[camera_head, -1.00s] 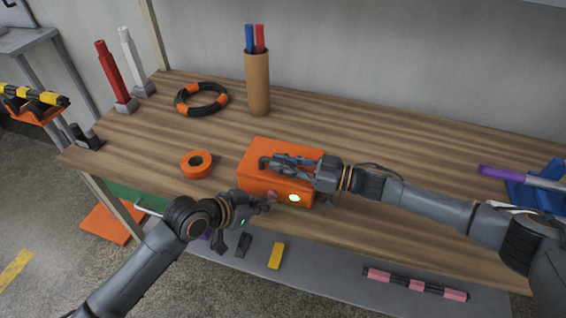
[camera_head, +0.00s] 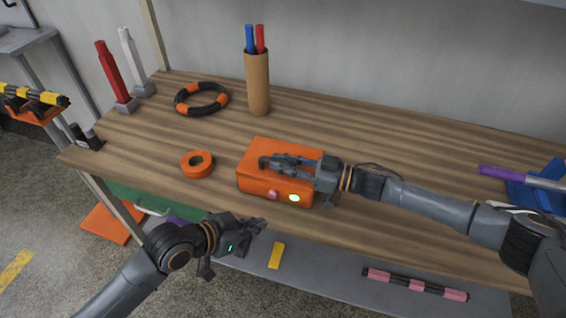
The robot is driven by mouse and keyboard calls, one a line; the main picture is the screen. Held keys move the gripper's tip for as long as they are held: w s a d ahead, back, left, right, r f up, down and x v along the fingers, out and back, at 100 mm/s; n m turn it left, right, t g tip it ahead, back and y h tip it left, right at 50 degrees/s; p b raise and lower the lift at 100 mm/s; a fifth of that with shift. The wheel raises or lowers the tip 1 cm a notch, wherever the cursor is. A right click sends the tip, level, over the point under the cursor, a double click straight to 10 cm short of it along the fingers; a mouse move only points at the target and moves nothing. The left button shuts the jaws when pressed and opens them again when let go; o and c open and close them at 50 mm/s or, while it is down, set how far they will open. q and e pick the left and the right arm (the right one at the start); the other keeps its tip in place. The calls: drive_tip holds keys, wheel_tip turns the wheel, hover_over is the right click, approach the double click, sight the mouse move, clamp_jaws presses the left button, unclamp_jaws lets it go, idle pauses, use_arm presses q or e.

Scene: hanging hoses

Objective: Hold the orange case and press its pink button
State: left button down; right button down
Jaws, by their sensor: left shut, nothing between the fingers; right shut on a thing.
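The orange case (camera_head: 256,182) stands on the wooden workbench, near its front edge. Its front face carries a pink button (camera_head: 272,194) and, to the right of it, a lit green-white lamp (camera_head: 294,198). My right gripper (camera_head: 268,162) lies over the case top and is shut on what looks like its handle, which the fingers mostly hide. My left gripper (camera_head: 262,223) is shut and empty. It is in front of the bench edge, below and a little left of the pink button, apart from the case.
An orange tape roll (camera_head: 197,164) lies left of the case. Behind are a black-and-orange hose coil (camera_head: 202,99) and a brown tube (camera_head: 258,90) holding blue and red rods. A blue holder with a purple-ended rod (camera_head: 498,170) is far right. A yellow block (camera_head: 277,255) lies on the lower shelf.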

drive_tip(key=shift+s+d+f, duration=0.1)
drive_tip(key=shift+f, duration=0.35)
drive_tip(key=c, duration=1.4)
unclamp_jaws()
drive_tip(key=shift+o, duration=0.7)
drive_tip(key=shift+r, duration=0.15)
drive_tip(key=shift+r, duration=0.1)
drive_tip(key=v, duration=1.2)
